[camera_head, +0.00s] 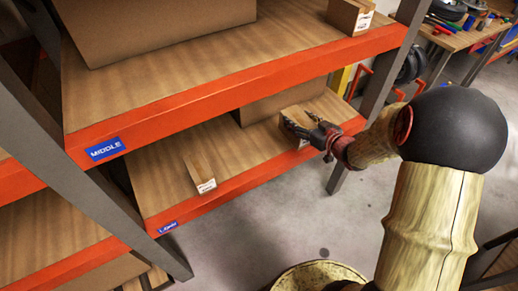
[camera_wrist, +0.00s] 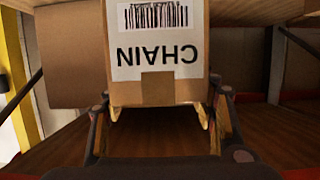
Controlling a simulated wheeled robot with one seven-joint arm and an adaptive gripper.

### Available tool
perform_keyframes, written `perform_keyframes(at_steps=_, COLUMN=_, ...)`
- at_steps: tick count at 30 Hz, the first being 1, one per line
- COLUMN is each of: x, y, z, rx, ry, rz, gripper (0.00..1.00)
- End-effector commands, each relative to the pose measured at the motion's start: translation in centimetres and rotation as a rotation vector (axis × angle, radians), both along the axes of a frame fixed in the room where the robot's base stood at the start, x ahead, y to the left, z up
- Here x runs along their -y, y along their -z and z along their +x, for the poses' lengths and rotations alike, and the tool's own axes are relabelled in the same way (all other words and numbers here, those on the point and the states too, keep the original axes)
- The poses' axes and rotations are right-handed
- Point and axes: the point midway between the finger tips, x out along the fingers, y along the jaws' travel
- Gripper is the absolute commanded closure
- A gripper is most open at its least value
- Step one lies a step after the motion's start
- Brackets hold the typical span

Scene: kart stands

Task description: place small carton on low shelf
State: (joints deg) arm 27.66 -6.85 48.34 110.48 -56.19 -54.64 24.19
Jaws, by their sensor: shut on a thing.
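A small brown carton (camera_head: 325,106) is at the right end of the low shelf (camera_head: 150,165) in the head view, at its front. Its white label reads CHAIN, upside down in the wrist view, where the carton (camera_wrist: 160,92) fills the upper middle. My gripper (camera_head: 298,128) is at the carton's front, with one finger on each side of it in the wrist view (camera_wrist: 160,113), shut on it. My gripper covers part of the carton in the head view. I cannot tell whether its base rests fully on the shelf.
A larger box (camera_head: 270,103) stands close behind the carton. Another small labelled carton (camera_head: 201,178) stands at the low shelf's front, left, with bare board between. The middle shelf's orange edge (camera_head: 240,85) overhangs; a grey post (camera_head: 385,75) stands to the right.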

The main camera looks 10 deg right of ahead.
Motion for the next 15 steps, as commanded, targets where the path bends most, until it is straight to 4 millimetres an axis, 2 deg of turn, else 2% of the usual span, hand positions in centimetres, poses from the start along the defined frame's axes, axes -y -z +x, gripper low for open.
perform_keyframes(at_steps=2, x=0.4, y=-0.1, z=0.0, rx=0.004, ry=-0.006, rz=-0.002, gripper=0.85)
perform_keyframes(at_steps=5, x=-0.3, y=0.5, z=0.6, rx=0.004, ry=-0.013, rz=0.000, gripper=0.85)
perform_keyframes(at_steps=15, x=-5.6, y=3.8, z=5.5, rx=0.004, ry=-0.015, rz=0.000, gripper=0.85)
